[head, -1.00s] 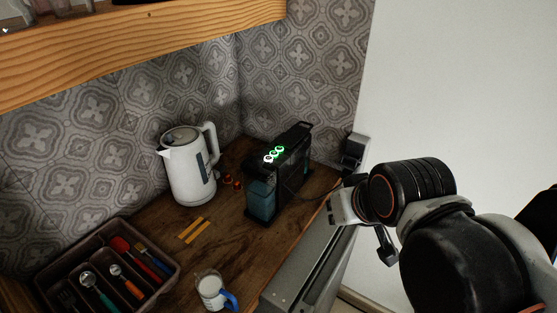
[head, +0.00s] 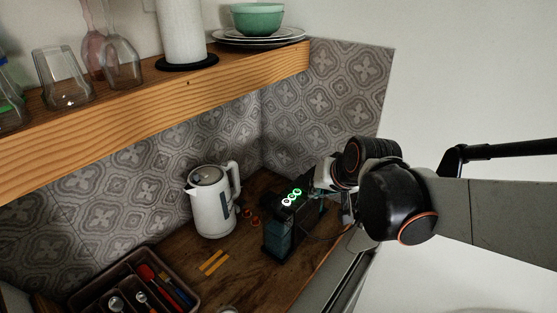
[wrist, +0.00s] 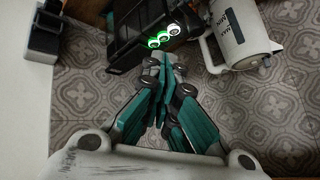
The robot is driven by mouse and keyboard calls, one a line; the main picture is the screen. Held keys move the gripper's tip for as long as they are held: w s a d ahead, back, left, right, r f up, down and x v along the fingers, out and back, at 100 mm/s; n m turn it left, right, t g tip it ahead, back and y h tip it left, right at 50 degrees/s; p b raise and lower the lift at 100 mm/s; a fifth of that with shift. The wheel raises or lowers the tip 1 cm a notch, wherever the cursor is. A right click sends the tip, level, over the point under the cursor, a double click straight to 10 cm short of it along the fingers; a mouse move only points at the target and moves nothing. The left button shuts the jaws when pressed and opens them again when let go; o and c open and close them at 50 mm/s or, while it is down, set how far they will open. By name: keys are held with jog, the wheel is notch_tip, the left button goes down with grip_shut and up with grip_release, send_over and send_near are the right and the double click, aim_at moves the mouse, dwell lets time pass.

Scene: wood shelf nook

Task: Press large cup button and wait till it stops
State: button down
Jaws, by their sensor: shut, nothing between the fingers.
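The black coffee machine (head: 279,235) stands on the wooden counter, with a row of three lit round buttons (head: 292,197) on top, ringed in green and white. The buttons also show near the top of the wrist view (wrist: 163,37). I cannot read their symbols, so I cannot tell which is the large cup button. My gripper (wrist: 165,62) is shut and empty, its fingertips close to the buttons in the picture. I cannot tell whether they touch. In the head view my gripper (head: 320,183) is beside the machine's right end, partly hidden by my arm.
A white kettle (head: 211,208) stands left of the machine. A cutlery tray (head: 181,274) and orange sticks (head: 213,262) lie in front. A wooden shelf (head: 160,110) with glasses and bowls overhangs the counter. A mug (head: 228,309) is cut off at the bottom edge.

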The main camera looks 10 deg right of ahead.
jog(key=w+a+m+y+p, duration=0.1)
jog(key=w+a+m+p, duration=0.1)
jog(key=w+p, duration=0.5)
jog(key=w+f, duration=0.1)
jog(key=w, duration=0.5)
jog(key=shift+a+t+p, duration=0.35)
jog(key=shift+t+p, duration=0.05)
jog(key=b, duration=0.6)
send_over(295, 196)
notch_tip(295, 196, down, 8)
jog(key=shift+w, duration=0.15)
jog(key=shift+f, duration=0.4)
jog(key=shift+f+b, duration=0.1)
jog(key=shift+b, duration=0.3)
jog(key=shift+f+b, duration=0.3)
jog(key=shift+b, duration=0.05)
